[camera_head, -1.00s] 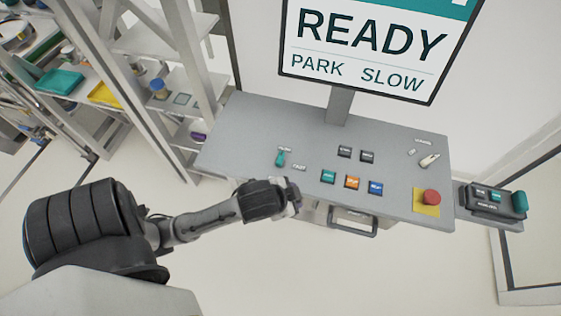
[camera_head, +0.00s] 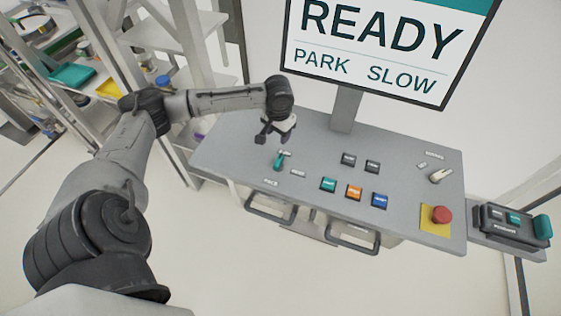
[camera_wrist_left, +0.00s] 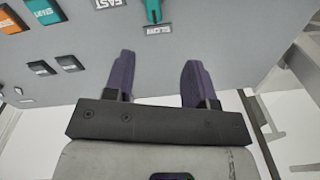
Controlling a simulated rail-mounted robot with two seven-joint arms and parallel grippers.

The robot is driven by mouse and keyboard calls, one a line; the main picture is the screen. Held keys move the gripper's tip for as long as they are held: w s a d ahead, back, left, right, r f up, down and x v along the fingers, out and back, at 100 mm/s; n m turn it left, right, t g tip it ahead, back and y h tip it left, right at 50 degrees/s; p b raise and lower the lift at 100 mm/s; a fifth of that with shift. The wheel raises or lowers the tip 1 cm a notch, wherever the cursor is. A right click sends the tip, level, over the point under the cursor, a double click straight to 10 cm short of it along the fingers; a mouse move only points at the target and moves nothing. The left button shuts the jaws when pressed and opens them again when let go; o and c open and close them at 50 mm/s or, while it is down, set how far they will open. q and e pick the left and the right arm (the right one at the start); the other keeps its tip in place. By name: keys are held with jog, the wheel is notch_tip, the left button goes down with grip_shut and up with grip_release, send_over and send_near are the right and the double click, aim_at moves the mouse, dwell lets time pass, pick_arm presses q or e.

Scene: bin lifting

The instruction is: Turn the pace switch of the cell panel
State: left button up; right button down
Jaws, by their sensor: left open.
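The cell panel (camera_head: 230,140) is a grey sloped console. Its pace switch (camera_head: 279,162) is a small teal lever at the panel's left part, between a label by its upper end and a FAST label, with PACE printed below. In the left wrist view the teal switch (camera_wrist_left: 153,10) is at the top edge, beside the SLOW label and pointing towards it. My left gripper (camera_head: 274,138) is above the panel, just behind the switch and apart from it. In the left wrist view its two purple fingers (camera_wrist_left: 156,62) are spread with nothing between them. My right gripper is not in view.
A screen (camera_head: 375,45) on a post reads READY, PARK, SLOW. Teal, orange (camera_head: 354,192) and blue buttons, black buttons and a white selector (camera_head: 440,175) share the panel. A red mushroom button (camera_head: 441,215) sits at the right front. Shelves stand at left.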

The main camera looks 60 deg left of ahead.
aim_at(278, 160)
pick_arm(q)
jog(key=f+n, duration=0.1)
jog(key=f, duration=0.3)
jog(key=f+n, duration=0.1)
jog(key=f, duration=0.3)
jog(key=d+f+n, duration=0.1)
jog(key=f, duration=0.3)
jog(key=shift+s+f+n+h, duration=0.2)
jog(key=shift+f+n+h, duration=0.05)
jog(key=shift+n+h, duration=0.05)
jog(key=shift+f, duration=0.65)
jog(key=shift+c, duration=0.4)
